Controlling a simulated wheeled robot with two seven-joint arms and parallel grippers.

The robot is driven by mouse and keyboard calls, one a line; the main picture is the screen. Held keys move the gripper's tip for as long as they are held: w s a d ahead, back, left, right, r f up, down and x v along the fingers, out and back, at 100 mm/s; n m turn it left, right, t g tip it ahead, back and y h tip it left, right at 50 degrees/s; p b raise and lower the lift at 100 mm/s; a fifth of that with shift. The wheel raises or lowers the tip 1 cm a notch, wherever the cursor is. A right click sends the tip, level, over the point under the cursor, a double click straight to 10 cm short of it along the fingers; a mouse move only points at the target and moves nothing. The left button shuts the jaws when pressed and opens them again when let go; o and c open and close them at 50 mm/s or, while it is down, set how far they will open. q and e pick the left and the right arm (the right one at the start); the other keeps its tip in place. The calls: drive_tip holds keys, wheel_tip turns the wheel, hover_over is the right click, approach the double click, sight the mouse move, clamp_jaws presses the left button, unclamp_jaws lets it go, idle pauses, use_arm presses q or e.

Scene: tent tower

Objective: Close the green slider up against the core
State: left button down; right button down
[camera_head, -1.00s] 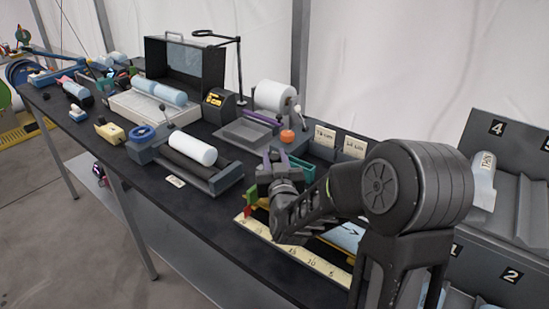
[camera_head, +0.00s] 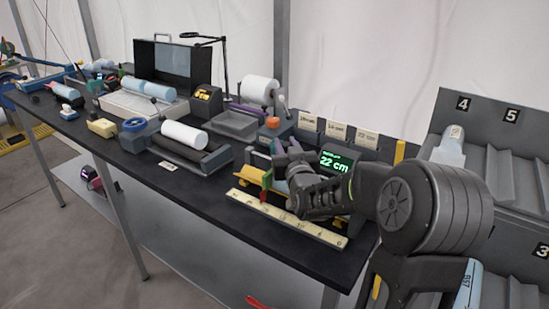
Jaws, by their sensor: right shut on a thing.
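A measuring station with a cream ruler (camera_head: 285,216) along its front stands at the right end of the dark table. Its display (camera_head: 335,163) reads 22 cm. My right gripper (camera_head: 277,168) is over the station, low between the yellow and red parts and the display. My left gripper is not in view.
A white roll (camera_head: 184,135) lies on a dark cradle to the left, and another white roll (camera_head: 259,90) stands behind. Label cards (camera_head: 337,131) stand behind the station. A grey numbered rack (camera_head: 500,150) is at the right.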

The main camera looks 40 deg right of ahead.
drive_tip(key=c, duration=1.1)
unclamp_jaws()
drive_tip(key=v, duration=0.8)
drive_tip(key=shift+w, duration=0.1)
drive_tip(key=shift+d, duration=0.1)
